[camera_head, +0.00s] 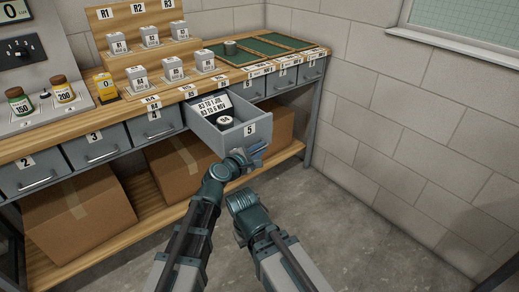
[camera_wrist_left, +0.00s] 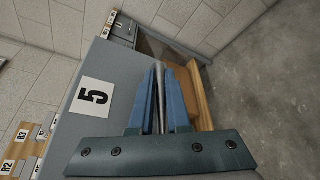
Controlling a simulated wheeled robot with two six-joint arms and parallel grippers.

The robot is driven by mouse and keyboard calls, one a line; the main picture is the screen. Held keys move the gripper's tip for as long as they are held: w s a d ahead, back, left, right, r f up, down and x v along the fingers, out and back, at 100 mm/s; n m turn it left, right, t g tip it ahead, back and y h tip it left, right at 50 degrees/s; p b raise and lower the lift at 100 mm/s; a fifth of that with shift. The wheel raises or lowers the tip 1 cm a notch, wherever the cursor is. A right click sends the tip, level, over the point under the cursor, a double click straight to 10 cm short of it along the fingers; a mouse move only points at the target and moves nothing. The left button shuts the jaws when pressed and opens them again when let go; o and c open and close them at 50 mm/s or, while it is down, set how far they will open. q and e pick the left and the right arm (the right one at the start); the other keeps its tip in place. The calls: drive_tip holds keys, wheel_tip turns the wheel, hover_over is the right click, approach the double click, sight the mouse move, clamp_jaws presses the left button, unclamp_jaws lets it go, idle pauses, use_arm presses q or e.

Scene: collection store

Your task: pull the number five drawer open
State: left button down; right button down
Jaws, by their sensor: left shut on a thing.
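The number five drawer (camera_head: 245,138) is grey and stands pulled out from the bench front in the head view. Its label 5 also shows large on the drawer front (camera_wrist_left: 92,97) in the left wrist view. My left gripper (camera_head: 258,150) is at the drawer front. In the wrist view its blue fingers (camera_wrist_left: 160,98) are shut on the metal handle (camera_wrist_left: 160,80). My right arm (camera_head: 250,212) is beside the left one; its fingers are not clearly visible.
Closed drawers 2 (camera_head: 30,172), 3 (camera_head: 97,144) and 4 (camera_head: 154,122) are left of it. Cardboard boxes (camera_head: 80,203) stand on the lower shelf. Small labelled boxes and a green-lined tray (camera_head: 275,42) are on the bench top. The floor (camera_head: 355,225) at right is clear.

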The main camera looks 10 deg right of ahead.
use_arm(q)
drive_tip(key=c, duration=0.9)
unclamp_jaws()
drive_tip(key=shift+d, duration=0.1)
drive_tip(key=p+v, duration=0.1)
drive_tip(key=v, duration=0.6)
drive_tip(key=shift+s+p, duration=0.2)
drive_tip(key=shift+p, duration=0.1)
